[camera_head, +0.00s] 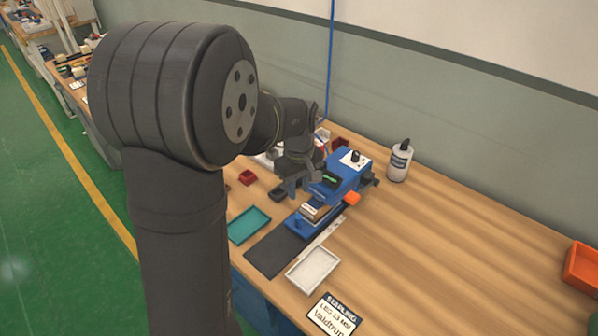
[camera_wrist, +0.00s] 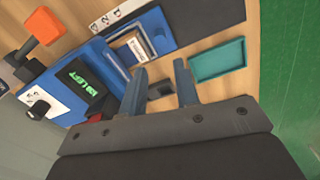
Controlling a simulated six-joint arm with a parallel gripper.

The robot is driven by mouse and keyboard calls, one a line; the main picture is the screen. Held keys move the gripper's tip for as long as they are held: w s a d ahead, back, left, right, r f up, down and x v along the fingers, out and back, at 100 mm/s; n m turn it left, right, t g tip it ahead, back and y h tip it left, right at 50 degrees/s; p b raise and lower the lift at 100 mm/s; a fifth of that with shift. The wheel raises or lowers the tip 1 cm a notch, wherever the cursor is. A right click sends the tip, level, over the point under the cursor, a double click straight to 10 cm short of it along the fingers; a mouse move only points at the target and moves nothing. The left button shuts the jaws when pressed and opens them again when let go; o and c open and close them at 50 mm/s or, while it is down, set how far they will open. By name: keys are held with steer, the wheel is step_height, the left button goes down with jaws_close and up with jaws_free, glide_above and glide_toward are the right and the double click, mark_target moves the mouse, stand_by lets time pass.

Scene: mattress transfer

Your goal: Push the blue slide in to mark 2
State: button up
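A blue machine (camera_head: 347,171) with a black display showing green text stands on the bench; it also shows in the wrist view (camera_wrist: 55,75). The blue slide (camera_head: 297,226) sticks out of its front and carries a small box (camera_head: 314,211); the slide also shows in the wrist view (camera_wrist: 158,32). In the head view my gripper (camera_head: 289,187) is beside the machine, apart from the slide.
An orange-ended handle (camera_head: 352,198) juts from the machine. A dark mat (camera_head: 268,257), a teal tray (camera_head: 249,225) and a white tray (camera_head: 313,269) lie in front. A small dark object (camera_wrist: 161,90) shows between my fingers, below them. A bottle (camera_head: 399,161) stands behind.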

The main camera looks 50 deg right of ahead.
step_height(320, 180, up, 5)
glide_above(299, 218)
steer(key=shift+w+d+r, duration=0.1)
steer(key=shift+w+d, duration=0.05)
stand_by(0.6)
step_height(299, 218, down, 18)
steer(key=shift+r, duration=0.2)
steer(key=shift+a, duration=0.2)
stand_by(0.7)
